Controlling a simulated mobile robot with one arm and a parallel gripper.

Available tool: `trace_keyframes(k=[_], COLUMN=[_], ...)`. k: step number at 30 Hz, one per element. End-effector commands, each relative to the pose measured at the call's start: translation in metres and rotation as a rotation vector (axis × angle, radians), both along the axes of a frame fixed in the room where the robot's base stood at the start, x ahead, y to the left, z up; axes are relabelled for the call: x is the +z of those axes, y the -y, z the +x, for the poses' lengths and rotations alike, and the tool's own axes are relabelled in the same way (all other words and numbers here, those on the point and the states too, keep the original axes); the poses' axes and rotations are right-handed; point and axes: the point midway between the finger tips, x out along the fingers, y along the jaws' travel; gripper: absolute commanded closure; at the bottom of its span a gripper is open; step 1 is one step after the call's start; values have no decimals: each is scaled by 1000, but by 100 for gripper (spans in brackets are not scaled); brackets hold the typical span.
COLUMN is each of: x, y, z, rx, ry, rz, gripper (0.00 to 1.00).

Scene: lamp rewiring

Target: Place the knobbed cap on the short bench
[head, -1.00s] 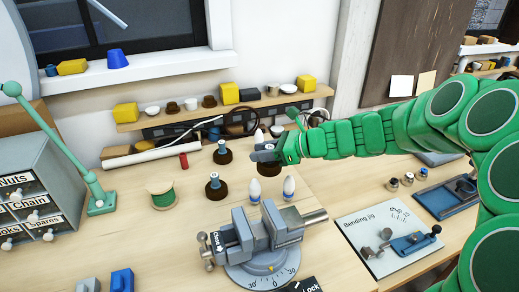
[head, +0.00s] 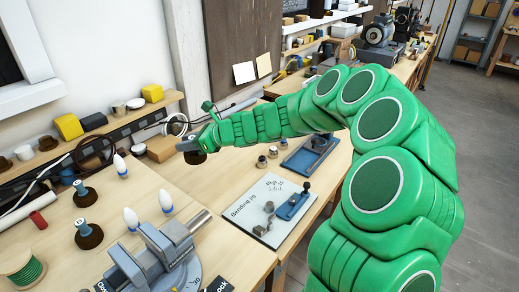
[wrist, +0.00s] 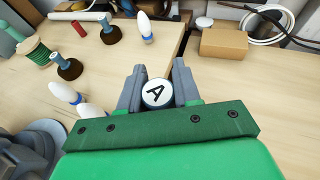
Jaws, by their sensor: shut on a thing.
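My gripper (head: 190,146) is shut on a knobbed cap. Its dark brown base (head: 196,157) hangs below the fingers in the head view. The gripper is over the seam between two wooden bench tops. Two similar brown caps with grey-blue knobs, one (head: 84,194) and another (head: 88,234), stand on the left bench (head: 150,185). The right bench (head: 232,166) carries the bending jig; no label shows which bench is the short one.
White bulbs (head: 131,218) and a grey vise (head: 155,262) stand on the left bench. The bending jig board (head: 255,205), small knobs (head: 262,161) and a blue tool (head: 310,150) occupy the right bench. A cardboard box (wrist: 224,43) is behind. Bare wood shows around the jig.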

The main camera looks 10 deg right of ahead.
Motion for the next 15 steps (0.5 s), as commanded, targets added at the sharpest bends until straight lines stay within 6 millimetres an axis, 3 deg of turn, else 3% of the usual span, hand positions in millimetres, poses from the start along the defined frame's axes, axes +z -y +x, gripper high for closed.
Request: trace_keyframes(k=[3,7,15], x=[-9,-17,-25], y=[35,66,91], z=[27,48,66], rx=[-99,-184,-251], ry=[-8,-15,-22], rz=[1,-2,-6], gripper=[100,100,100])
